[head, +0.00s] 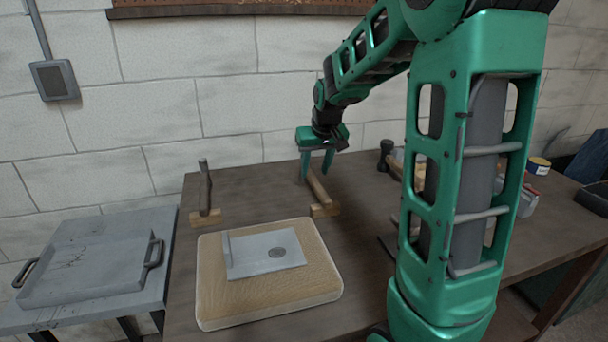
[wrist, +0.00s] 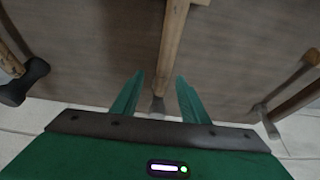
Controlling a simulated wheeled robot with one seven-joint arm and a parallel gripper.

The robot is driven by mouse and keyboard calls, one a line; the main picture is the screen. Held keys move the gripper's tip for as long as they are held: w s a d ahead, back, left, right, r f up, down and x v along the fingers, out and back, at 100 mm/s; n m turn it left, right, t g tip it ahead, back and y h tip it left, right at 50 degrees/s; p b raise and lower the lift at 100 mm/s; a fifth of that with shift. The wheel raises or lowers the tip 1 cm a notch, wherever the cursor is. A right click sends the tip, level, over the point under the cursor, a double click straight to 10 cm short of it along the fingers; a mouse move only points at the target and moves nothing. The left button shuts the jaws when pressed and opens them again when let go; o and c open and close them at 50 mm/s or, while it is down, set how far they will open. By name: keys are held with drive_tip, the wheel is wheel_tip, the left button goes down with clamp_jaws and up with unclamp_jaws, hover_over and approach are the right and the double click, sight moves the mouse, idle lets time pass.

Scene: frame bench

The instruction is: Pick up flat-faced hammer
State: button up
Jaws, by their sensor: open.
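A wooden-handled tool (head: 318,187), apparently a hammer, lies on the bench with its near end on a small wooden block. Its handle (wrist: 172,45) also shows in the wrist view, running down to a small grey metal part (wrist: 158,105) between the fingers. My gripper (head: 317,174) is open over the far end of this tool, fingers pointing down, one to each side; it also shows in the wrist view (wrist: 158,98). I see no contact. The head's face shape is not clear.
A black-headed hammer (head: 385,155) lies to the right, partly behind my arm. Another tool (head: 205,188) rests on a block at left. A tan pad (head: 210,290) bearing a metal plate (head: 265,253) is in front; a grey tray (head: 85,270) stands far left.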

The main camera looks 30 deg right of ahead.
sight(311, 174)
drive_tip(key=shift+w+x, duration=0.15)
drive_tip(key=shift+x, duration=1.25)
drive_tip(key=shift+w+x, duration=0.1)
drive_tip(key=shift+x, duration=1.3)
drive_tip(key=shift+a+r, duration=0.15)
drive_tip(key=shift+a, duration=0.05)
clamp_jaws()
